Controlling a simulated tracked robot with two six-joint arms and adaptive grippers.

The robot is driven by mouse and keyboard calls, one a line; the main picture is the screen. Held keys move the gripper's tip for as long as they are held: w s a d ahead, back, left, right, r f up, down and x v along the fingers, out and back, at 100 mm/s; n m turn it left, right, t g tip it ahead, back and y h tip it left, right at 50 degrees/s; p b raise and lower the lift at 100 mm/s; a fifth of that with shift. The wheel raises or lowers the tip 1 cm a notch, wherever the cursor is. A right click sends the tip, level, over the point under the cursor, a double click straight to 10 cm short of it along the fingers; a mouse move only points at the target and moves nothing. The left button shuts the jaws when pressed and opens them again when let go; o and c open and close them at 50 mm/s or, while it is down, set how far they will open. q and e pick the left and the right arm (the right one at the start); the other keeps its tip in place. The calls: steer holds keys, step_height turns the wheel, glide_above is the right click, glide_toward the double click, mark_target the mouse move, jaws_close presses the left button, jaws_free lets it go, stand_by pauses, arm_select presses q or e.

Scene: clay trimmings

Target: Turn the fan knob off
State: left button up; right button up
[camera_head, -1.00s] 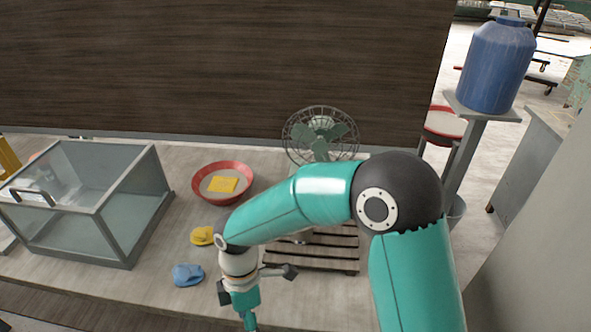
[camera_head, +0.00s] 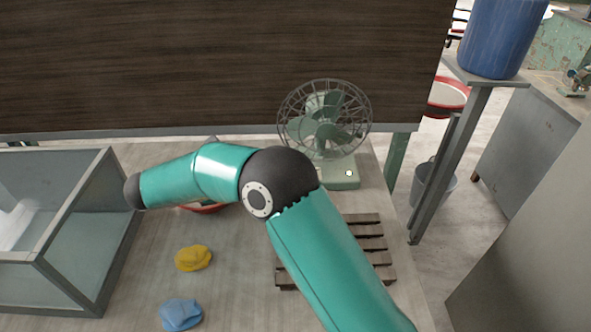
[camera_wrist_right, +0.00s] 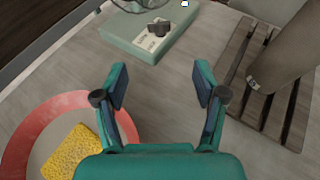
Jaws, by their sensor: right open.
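The green desk fan (camera_head: 325,122) with its wire cage stands at the back of the table, near the dark board. Its base (camera_head: 340,177) shows a small bright spot at the front. In the right wrist view the fan base (camera_wrist_right: 125,38) is at the top, with a dark knob (camera_wrist_right: 159,27) beside a pale label plate (camera_wrist_right: 150,42). My right gripper (camera_wrist_right: 162,82) is open and empty, apart from the base, with the knob beyond its fingertips in the picture. In the head view my right arm hides this gripper. My left gripper is not in view.
A red bowl (camera_wrist_right: 28,135) with a yellow sponge (camera_wrist_right: 72,150) lies left of my right gripper. A slatted wooden rack (camera_wrist_right: 238,55) and a brown cylindrical object (camera_wrist_right: 275,50) are at right. A glass case (camera_head: 95,215) stands at left. Yellow (camera_head: 193,258) and blue (camera_head: 181,314) lumps lie in front.

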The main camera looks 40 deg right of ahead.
steer(key=x, duration=1.4)
steer(key=shift+d+f+p, duration=0.2)
steer(key=shift+f+p, duration=0.1)
steer(key=shift+p, duration=0.1)
